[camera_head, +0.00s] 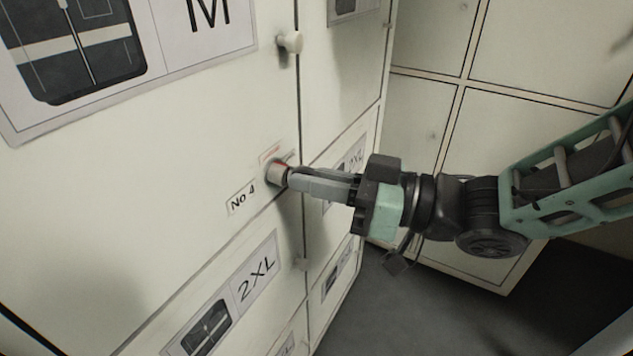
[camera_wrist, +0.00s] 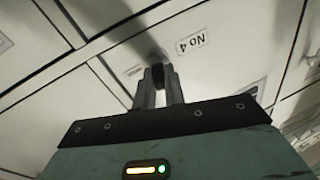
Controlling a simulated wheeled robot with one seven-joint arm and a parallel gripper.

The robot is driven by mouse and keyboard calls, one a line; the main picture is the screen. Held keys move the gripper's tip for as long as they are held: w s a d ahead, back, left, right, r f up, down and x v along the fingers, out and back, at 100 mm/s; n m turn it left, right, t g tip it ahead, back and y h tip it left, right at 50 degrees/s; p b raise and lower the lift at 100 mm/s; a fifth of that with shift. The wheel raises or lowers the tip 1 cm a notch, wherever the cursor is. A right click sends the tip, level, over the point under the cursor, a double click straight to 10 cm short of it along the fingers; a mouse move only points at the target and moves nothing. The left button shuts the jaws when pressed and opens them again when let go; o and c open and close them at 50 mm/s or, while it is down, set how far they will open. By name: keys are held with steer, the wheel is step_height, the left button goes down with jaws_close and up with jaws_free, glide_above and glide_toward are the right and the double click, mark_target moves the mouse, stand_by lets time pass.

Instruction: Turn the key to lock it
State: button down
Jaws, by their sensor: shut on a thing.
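My gripper (camera_head: 290,178) reaches in from the right and its fingers are shut at the lock on the white locker door (camera_head: 130,200), beside the "No 4" label (camera_head: 242,197). The round metal lock (camera_head: 277,173) stands out from the door at the fingertips. In the wrist view my gripper (camera_wrist: 158,80) is closed on the dark key (camera_wrist: 158,75), in front of the lock. The fingers hide most of the key, so its turn angle cannot be read well. The label also shows upside down in the wrist view (camera_wrist: 190,43).
More white lockers (camera_head: 540,60) stand at the back right. Dark floor (camera_head: 400,310) is open below my arm.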

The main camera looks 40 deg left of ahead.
steer(key=shift+s+a+r+n+b, duration=0.15)
steer(key=shift+n+b, duration=0.1)
steer(key=shift+n, duration=0.55)
steer(key=shift+s+r+n+b, duration=0.1)
steer(key=shift+n+b, duration=0.1)
steer(key=shift+n, duration=0.6)
